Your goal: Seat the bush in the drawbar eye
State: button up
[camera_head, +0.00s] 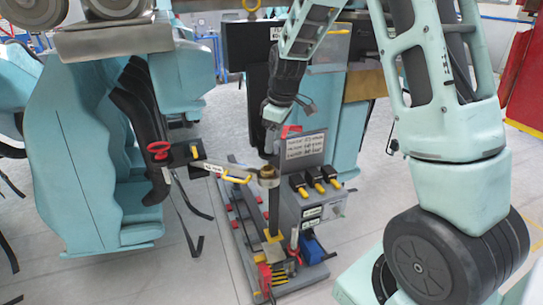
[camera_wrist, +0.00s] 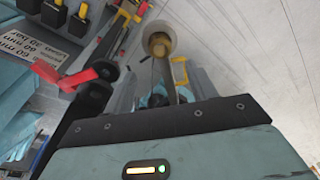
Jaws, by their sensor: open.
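The drawbar (camera_head: 222,170) is a pale labelled bar with a yellow handle, reaching right from the teal car. Its round eye (camera_head: 268,182) is at the right end, above a dark upright post. A brownish ring that looks like the bush (camera_head: 267,172) shows at the eye's top; how deep it sits cannot be told. In the wrist view, the pale round eye with a brown bush-like centre (camera_wrist: 158,43) shows at upper middle. My gripper (camera_head: 277,113) is open, above the eye and apart from it; nothing shows held. Its fingertips are hidden in the wrist view.
A grey control stand (camera_head: 308,190) with a placard and several black-and-yellow levers is right of the eye. A red lever (camera_head: 290,130) is close to my gripper; it shows in the wrist view (camera_wrist: 65,78). A red handwheel (camera_head: 159,148) is left.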

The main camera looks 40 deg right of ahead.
jog(key=s+a+r, duration=0.2)
jog(key=s+a, duration=0.3)
jog(key=a, duration=0.4)
jog(key=s+a+r, duration=0.2)
jog(key=s+a, duration=0.2)
jog(key=a, duration=0.5)
jog(key=s+a, duration=0.4)
jog(key=s, duration=0.6)
jog(key=s+a+f+n+g, duration=0.1)
jog(key=s+a, duration=0.4)
jog(key=s, duration=0.5)
jog(key=shift+s+a, duration=0.15)
